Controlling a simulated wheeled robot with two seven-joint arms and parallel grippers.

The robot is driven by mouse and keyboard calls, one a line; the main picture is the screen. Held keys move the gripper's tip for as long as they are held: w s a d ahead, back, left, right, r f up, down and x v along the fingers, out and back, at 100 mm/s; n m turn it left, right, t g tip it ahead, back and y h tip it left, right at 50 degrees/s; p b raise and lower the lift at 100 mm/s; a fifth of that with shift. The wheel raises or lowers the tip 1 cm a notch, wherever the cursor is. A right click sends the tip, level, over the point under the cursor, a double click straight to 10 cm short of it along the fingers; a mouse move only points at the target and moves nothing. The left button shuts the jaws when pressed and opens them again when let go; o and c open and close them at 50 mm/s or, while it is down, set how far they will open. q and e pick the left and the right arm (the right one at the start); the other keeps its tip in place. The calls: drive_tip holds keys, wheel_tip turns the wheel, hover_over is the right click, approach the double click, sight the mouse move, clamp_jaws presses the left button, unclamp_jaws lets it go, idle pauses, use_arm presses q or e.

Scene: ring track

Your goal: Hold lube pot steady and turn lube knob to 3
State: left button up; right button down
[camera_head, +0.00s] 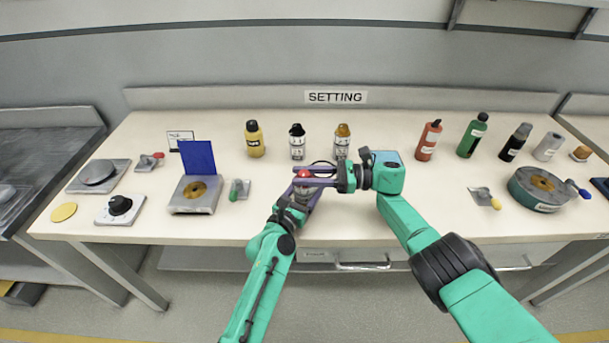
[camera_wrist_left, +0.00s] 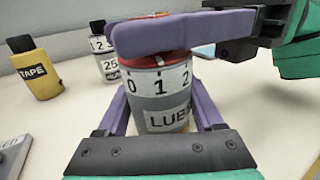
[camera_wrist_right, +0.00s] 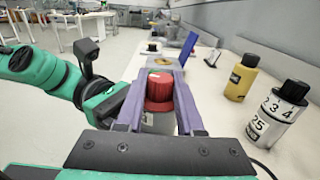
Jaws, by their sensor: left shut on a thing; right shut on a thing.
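The lube pot (camera_wrist_left: 165,90) is a grey cylinder with a white number band and a "LUBE" label. In the left wrist view the band shows 0, 1 and 2, with 1 near the middle. My left gripper (camera_wrist_left: 165,115) is shut on the pot's body, one finger on each side. The red lube knob (camera_wrist_right: 160,88) sits on top of the pot. My right gripper (camera_wrist_right: 157,100) is shut on the knob, its purple fingers on both sides. In the head view the knob (camera_head: 303,174) shows red between the fingers, and the arms hide most of the pot.
Behind stand a yellow tape bottle (camera_head: 254,140), a black-capped pot (camera_head: 297,143) and an orange-capped pot (camera_head: 342,142). A grey device with a blue flap (camera_head: 197,158) is at left. A red bottle (camera_head: 429,141) and green bottle (camera_head: 472,136) stand right. The table's front middle-right is clear.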

sight(305, 173)
drive_tip(key=shift+f, duration=0.1)
idle(0.4)
drive_tip(key=c, duration=0.5)
unclamp_jaws()
wheel_tip(305, 173, up, 10)
drive_tip(key=shift+d+r, duration=0.1)
